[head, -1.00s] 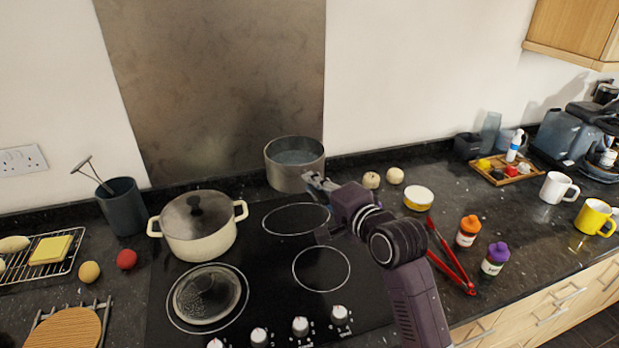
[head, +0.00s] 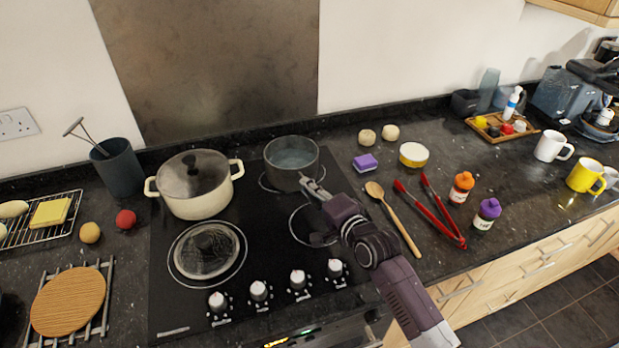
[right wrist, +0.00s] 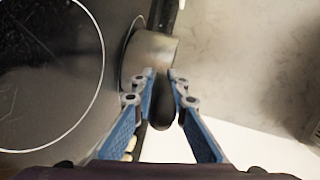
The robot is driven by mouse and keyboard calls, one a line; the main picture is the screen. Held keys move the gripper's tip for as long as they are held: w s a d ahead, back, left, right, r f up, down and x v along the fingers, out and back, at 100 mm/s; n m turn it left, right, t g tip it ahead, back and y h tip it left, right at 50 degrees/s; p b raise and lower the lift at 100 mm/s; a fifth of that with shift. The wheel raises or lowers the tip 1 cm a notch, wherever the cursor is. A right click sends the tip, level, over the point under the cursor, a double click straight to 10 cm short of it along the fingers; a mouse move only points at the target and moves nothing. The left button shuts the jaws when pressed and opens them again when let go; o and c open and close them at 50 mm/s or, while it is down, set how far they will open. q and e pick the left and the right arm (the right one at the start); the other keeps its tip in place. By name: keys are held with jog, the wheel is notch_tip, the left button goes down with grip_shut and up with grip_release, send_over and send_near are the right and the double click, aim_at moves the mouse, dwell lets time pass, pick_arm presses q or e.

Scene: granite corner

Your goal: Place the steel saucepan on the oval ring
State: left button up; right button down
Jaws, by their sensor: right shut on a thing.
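The steel saucepan (head: 291,161) is upright at the back right of the black hob. It stands over the oval ring (head: 263,184), whose edge shows past the pan's left and right sides. I cannot tell for sure whether its base touches the glass. My right gripper (head: 313,187) is shut on the pan's handle at its front right side. In the right wrist view the saucepan (right wrist: 155,48) lies just beyond the fingertips (right wrist: 161,76), with the dark handle between them. The left gripper is not in view.
A cream lidded pot (head: 196,190) stands close left of the saucepan. A glass lid (head: 207,250) lies on the front left ring. A purple sponge (head: 365,162), wooden spoon (head: 396,222) and red tongs (head: 432,214) lie right of the hob. The front right ring (head: 300,238) is bare.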

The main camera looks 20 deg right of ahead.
jog(key=shift+w+d+r, duration=0.1)
jog(key=shift+w+r, duration=0.05)
jog(key=shift+r, duration=0.1)
jog(key=c, duration=2.2)
grip_release()
jog(key=shift+f, duration=0.55)
jog(key=o, duration=0.3)
jog(key=shift+s+r, duration=0.1)
jog(key=shift+s, duration=0.2)
jog(key=shift+w+r, duration=0.1)
jog(key=shift+s, duration=0.3)
jog(key=b+v, duration=0.2)
jog(key=v, duration=0.9)
jog(key=shift+s, duration=0.2)
